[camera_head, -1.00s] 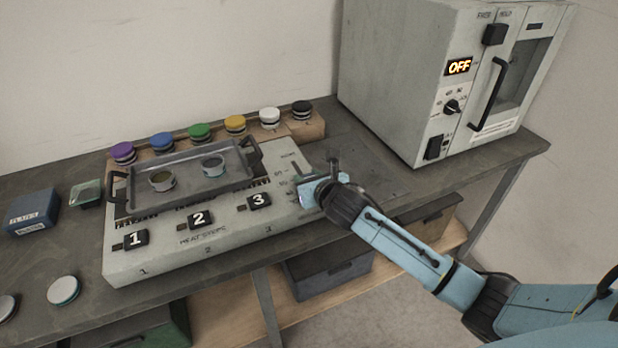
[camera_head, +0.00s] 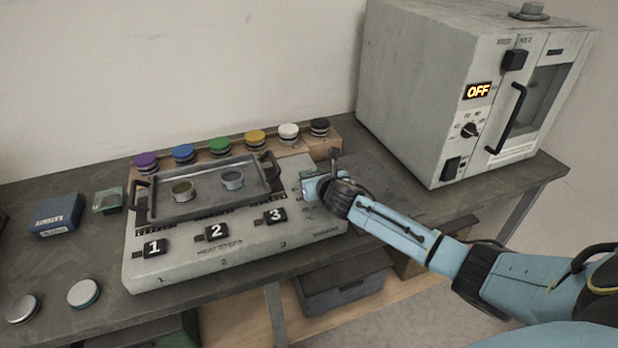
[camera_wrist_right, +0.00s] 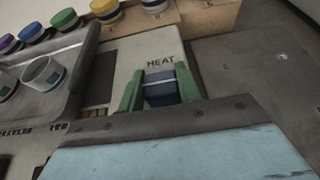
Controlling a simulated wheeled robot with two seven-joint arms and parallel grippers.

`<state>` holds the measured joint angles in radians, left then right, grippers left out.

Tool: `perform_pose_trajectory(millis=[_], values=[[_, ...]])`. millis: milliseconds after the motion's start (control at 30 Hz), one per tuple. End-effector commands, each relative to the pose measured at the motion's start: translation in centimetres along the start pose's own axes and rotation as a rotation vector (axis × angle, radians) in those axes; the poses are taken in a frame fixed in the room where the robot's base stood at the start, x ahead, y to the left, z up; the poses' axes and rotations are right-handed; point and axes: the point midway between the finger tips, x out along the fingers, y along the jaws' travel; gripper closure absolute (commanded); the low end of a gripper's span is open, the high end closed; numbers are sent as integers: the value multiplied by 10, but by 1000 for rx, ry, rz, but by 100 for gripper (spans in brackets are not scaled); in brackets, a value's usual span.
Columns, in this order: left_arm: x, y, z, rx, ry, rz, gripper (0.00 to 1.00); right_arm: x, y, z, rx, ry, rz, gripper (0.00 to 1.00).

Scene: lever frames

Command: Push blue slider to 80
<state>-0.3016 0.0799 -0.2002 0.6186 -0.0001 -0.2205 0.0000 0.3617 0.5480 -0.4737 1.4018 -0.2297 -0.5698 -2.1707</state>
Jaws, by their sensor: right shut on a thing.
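The blue slider (camera_wrist_right: 161,89) sits on the right part of the grey heating console (camera_head: 135,277), just below the word HEAT in the right wrist view. My right gripper (camera_wrist_right: 160,88) is shut on it, with a green finger on each side. In the head view my right gripper (camera_head: 322,184) is at the console's right side and hides the slider. The scale numbers beside the slider are mostly covered, so I cannot read its setting. My left gripper is not in view.
A grey tray (camera_head: 165,212) with two small cups sits on the console. Several coloured-lid jars stand on a wooden rack (camera_head: 333,143) behind. A white oven (camera_head: 405,100) reading OFF stands at right. A blue box (camera_head: 57,215) and round lids lie at left.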

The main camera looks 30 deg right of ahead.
Motion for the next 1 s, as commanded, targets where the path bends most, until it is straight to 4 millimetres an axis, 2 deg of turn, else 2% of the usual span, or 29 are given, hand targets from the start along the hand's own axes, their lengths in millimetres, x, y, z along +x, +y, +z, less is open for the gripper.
perform_pose_trajectory(millis=[33,67,200,500,633,767,1000], values=[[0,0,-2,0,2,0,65,1,-1,2,3,-4,-1,100],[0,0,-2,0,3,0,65,1,-1,3,3,-4,-1,62],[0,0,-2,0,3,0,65,1,0,2,1,-3,0,44],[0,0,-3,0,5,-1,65,0,0,2,0,-2,0,44],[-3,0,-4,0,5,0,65,-8,0,2,-1,-3,1,44],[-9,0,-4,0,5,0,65,-26,0,3,-3,-2,2,44],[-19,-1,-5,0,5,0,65,-73,0,3,-4,-2,1,44]])
